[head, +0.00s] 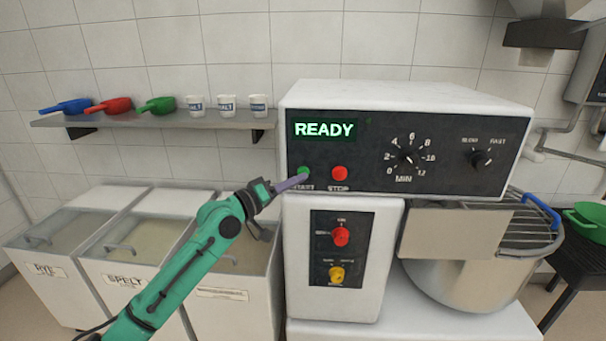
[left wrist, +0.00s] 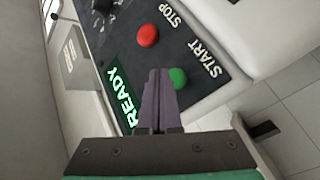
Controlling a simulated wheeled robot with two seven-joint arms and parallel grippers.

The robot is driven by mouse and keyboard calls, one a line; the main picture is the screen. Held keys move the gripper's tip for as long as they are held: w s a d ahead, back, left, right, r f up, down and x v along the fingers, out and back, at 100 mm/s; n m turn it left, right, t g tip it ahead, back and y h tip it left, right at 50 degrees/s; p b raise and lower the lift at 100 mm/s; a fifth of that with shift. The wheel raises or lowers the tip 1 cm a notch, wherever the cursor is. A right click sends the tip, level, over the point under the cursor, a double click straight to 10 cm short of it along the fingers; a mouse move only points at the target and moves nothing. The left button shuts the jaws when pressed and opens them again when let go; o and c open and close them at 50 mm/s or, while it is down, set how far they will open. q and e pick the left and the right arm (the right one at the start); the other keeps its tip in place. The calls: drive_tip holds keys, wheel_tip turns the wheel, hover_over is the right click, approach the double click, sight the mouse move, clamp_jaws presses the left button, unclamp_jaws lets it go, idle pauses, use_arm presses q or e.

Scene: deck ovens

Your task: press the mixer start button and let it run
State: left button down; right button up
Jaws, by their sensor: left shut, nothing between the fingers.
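The mixer (head: 395,110) has a black control panel with a green lit display (head: 324,130) reading READY. The green start button (head: 303,171) sits below the display, left of the red stop button (head: 339,173). My left gripper (head: 306,178) is shut and empty, its fingertips at the start button in the head view. In the left wrist view, the shut fingers (left wrist: 158,85) point at the panel just beside the green button (left wrist: 178,77); whether they touch it I cannot tell. The red stop button (left wrist: 148,36) is clear of them. My right gripper is not in view.
A timer dial (head: 407,158) and a speed knob (head: 480,159) are on the same panel. Flour bins (head: 235,262) stand at left.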

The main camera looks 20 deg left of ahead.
use_arm(q)
drive_tip(key=shift+w+a+b, duration=0.1)
drive_tip(key=shift+w+b, duration=0.25)
drive_tip(key=shift+w, duration=0.1)
drive_tip(key=shift+w+a+b, duration=0.15)
drive_tip(key=shift+w+b, duration=0.25)
drive_tip(key=shift+b, duration=0.05)
idle(0.6)
drive_tip(key=shift+s+r, duration=0.1)
drive_tip(key=shift+s+d+p, duration=0.25)
drive_tip(key=shift+s+p, duration=0.35)
drive_tip(key=shift+s, duration=0.15)
